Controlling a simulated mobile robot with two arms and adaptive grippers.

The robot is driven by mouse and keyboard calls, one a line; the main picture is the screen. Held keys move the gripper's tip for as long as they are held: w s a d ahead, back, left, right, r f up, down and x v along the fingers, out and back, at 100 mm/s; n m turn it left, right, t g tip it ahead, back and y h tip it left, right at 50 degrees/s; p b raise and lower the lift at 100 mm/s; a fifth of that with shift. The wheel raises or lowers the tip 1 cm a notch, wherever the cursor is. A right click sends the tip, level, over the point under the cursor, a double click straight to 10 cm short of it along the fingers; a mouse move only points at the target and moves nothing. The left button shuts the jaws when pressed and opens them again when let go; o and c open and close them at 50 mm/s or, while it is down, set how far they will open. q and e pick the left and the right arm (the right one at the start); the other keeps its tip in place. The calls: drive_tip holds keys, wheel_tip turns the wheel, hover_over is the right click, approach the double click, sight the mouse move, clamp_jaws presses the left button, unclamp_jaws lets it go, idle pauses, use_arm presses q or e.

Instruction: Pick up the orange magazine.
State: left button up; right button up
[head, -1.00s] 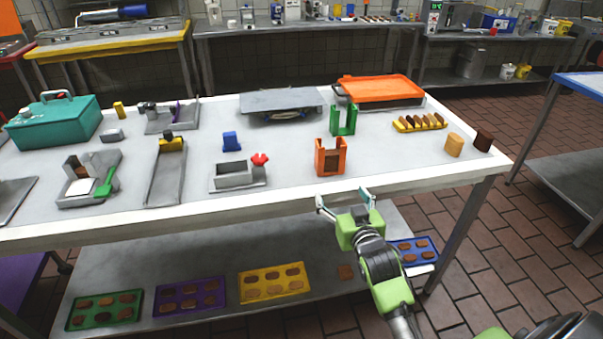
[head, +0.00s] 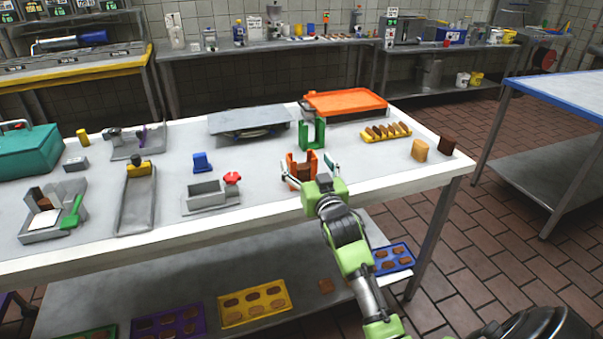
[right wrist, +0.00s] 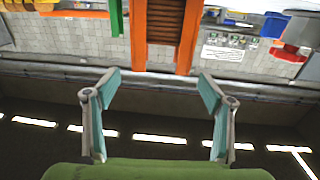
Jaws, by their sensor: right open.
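The orange magazine (head: 312,163) stands upright near the front edge of the white table, with brown pieces inside. In the right wrist view the magazine (right wrist: 191,38) is at top centre, just beyond the fingertips and lined up with the gap. My right gripper (head: 306,169) is open and empty at the front edge. Its fingers appear to either side of the magazine in the head view and partly cover its lower part. The right gripper (right wrist: 159,84) also shows wide open in the right wrist view. I cannot tell whether the fingers reach around the magazine. My left gripper is not in view.
A green magazine (head: 318,133) stands close behind the orange one. A grey box with a red knob (head: 232,178) is to the left.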

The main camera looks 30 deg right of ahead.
sight(302, 166)
drive_tip(key=x, duration=0.5)
drive_tip(key=shift+f, duration=0.3)
drive_tip(key=c, duration=1.7)
